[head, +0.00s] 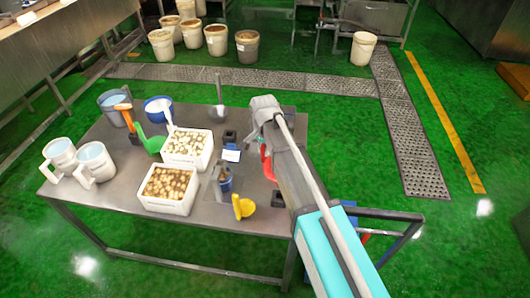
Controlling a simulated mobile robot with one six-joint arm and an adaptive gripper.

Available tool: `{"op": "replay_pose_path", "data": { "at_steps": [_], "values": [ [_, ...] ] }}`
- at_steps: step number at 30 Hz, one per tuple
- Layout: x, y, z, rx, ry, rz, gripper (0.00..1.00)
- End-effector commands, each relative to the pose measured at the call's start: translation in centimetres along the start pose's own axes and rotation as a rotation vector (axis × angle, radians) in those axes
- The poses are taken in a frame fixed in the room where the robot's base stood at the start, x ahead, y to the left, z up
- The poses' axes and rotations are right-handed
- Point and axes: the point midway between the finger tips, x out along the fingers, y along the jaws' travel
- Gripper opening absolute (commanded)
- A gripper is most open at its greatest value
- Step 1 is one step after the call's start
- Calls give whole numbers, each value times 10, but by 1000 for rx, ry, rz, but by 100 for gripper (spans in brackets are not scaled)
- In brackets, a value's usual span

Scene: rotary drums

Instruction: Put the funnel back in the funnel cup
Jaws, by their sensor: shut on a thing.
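My gripper (262,132) is over the right part of the steel table (105,185), largely hidden by my own wrist. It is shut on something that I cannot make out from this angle. A red piece (266,163) shows just below the gripper, beside my arm; I cannot tell whether it is held or stands on the table. I cannot clearly pick out the funnel or the funnel cup. A small dark holder (230,137) stands on the table left of the gripper.
White crates (187,146) and (168,187) hold pale and brown pieces. A yellow scoop (243,206), a green scoop (149,140), an orange scoop (124,113), a blue-rimmed bucket (158,108) and white jugs (97,160) crowd the table. A thin post (219,90) rises at the back.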

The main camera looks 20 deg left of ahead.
Motion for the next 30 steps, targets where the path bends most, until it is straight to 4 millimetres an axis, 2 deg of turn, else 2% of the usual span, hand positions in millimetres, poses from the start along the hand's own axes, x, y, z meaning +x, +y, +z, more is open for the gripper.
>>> {"op": "replay_pose_path", "data": {
  "at_steps": [14,30],
  "values": [
    [0,0,1,3,0,12,0],
    [32,0,0,4,0,11,0]
  ]
}}
